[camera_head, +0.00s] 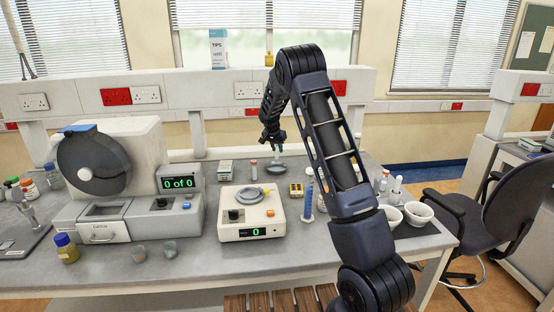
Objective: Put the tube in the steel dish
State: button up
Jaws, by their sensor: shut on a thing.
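My gripper (274,142) is at the end of my arm, low over the back of the bench. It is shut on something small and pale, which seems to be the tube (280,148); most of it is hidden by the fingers. A shallow round dish (279,168), grey-green in the picture, lies on the bench just below the gripper and seems to be the steel dish. The held thing looks above the dish, but I cannot tell whether they touch.
A balance (252,225) with a round pan stands in front of the dish. A counting machine (118,180) fills the left. White mortars (417,215) are at right.

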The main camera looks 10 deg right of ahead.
aim_at(277, 157)
jog(key=shift+f, duration=2.85)
jog(key=o, duration=0.9)
jog(key=shift+f, duration=0.15)
jog(key=shift+o, duration=0.2)
